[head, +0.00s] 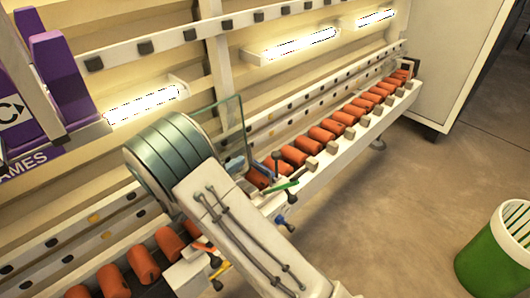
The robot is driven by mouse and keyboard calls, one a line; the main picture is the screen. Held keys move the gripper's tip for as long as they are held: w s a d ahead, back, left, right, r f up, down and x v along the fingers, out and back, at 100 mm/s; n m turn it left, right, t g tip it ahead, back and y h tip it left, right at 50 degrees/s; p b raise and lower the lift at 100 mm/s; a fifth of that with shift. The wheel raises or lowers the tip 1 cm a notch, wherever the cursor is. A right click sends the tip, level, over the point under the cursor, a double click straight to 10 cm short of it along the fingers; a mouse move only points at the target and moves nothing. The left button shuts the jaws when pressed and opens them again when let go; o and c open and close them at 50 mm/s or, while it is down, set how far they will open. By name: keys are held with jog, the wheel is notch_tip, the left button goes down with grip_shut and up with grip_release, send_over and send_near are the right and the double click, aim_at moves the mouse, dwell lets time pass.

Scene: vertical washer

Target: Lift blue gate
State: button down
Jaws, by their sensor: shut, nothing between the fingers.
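A small blue part (234,164) shows at the middle of the machine, just right of my arm's ribbed joint. It could be the blue gate, but it is small and partly covered, so I cannot tell its full shape or whether it is raised. A thin dark teal frame (243,125) stands upright just above it. My arm reaches up from the bottom and covers the middle of the machine. My gripper is not visible and seems to be hidden behind the arm, so its distance to the blue part cannot be seen.
Orange rollers (320,134) line the washer's lower rail on both sides of my arm. A green-handled lever (281,187) and an orange-handled one (204,247) sit close to the arm. Lit tubes (301,43) line the back panel. A green bin (497,252) stands right on open floor.

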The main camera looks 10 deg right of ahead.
jog(key=shift+w, duration=0.1)
dwell(0.3)
jog(key=shift+w+d+r, duration=0.1)
jog(key=shift+w+d, duration=0.25)
jog(key=shift+d, duration=1.15)
jog(key=shift+w+d+f, duration=0.1)
jog(key=shift+w+d, duration=0.3)
jog(key=shift+d, duration=1.1)
jog(key=shift+w+d+r, duration=0.1)
jog(key=shift+w+d, duration=0.25)
jog(key=shift+d, duration=1.15)
jog(key=shift+s+b, duration=0.1)
jog(key=shift+b, duration=0.3)
